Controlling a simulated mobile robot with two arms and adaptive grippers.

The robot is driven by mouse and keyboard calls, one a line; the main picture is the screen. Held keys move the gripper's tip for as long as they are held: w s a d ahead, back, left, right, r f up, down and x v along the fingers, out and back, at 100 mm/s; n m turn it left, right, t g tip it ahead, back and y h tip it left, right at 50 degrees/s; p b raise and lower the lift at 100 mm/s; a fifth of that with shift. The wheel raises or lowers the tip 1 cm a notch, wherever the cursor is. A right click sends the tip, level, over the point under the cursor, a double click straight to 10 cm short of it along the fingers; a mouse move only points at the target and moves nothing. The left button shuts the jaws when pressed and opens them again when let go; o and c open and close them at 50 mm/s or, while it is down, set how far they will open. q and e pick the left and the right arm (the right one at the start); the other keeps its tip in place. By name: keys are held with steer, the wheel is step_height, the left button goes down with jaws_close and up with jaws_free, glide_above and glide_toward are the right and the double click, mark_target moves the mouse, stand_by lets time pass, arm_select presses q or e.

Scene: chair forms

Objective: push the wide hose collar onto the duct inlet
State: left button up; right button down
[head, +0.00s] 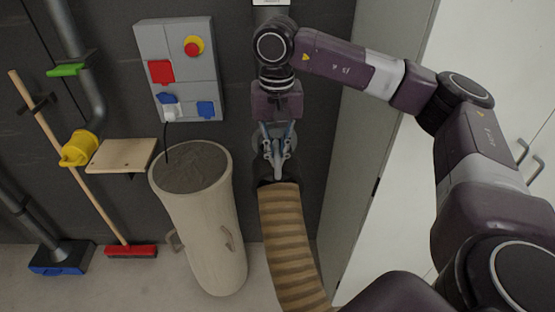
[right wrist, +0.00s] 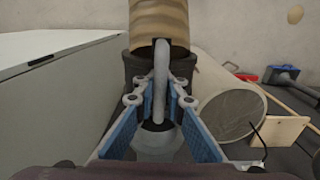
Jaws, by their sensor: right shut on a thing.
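The tan ribbed hose (head: 290,240) hangs at the lower middle of the head view. Its upper end also shows in the right wrist view (right wrist: 158,22), with a grey loop handle (right wrist: 161,65) at its rim. My right gripper (head: 275,168) is shut on this handle. Its blue-padded fingers (right wrist: 161,98) stand on both sides of the handle. A dark round part (head: 263,174) shows behind the fingers at the hose end; I cannot tell whether it belongs to the collar or the duct inlet. A pale ring with a dark middle (right wrist: 158,140) shows below the fingers. My left gripper is not in view.
A beige bin (head: 205,230) stands left of the hose. A wall box (head: 180,65) with a red button, a wooden shelf (head: 122,155), a yellow cup-like thing (head: 79,148) and a red broom (head: 131,251) are farther left. A pale cabinet (head: 385,215) is on the right.

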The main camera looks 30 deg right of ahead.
mark_target(275, 139)
steer(key=shift+w+d+r, duration=0.15)
steer(key=shift+w+d, duration=0.1)
steer(key=shift+w, duration=0.15)
steer(key=shift+w+d+p, duration=0.2)
steer(key=shift+w+d, duration=0.15)
steer(key=shift+w, duration=0.2)
steer(key=shift+w+d+p, duration=0.15)
steer(key=shift+w+d, duration=0.15)
steer(key=shift+w, duration=0.2)
steer(key=shift+w+d, duration=0.35)
steer(key=shift+w, duration=0.2)
steer(key=shift+w+d, duration=0.3)
steer(key=shift+w, duration=0.2)
steer(key=shift+p, duration=0.3)
steer(key=shift+w, duration=0.2)
steer(key=shift+w+d, duration=0.25)
steer(key=shift+w, duration=0.05)
steer(key=shift+w, duration=0.1)
steer(key=shift+w+d+p, duration=0.3)
steer(key=shift+w+p, duration=0.05)
steer(key=shift+w, duration=0.05)
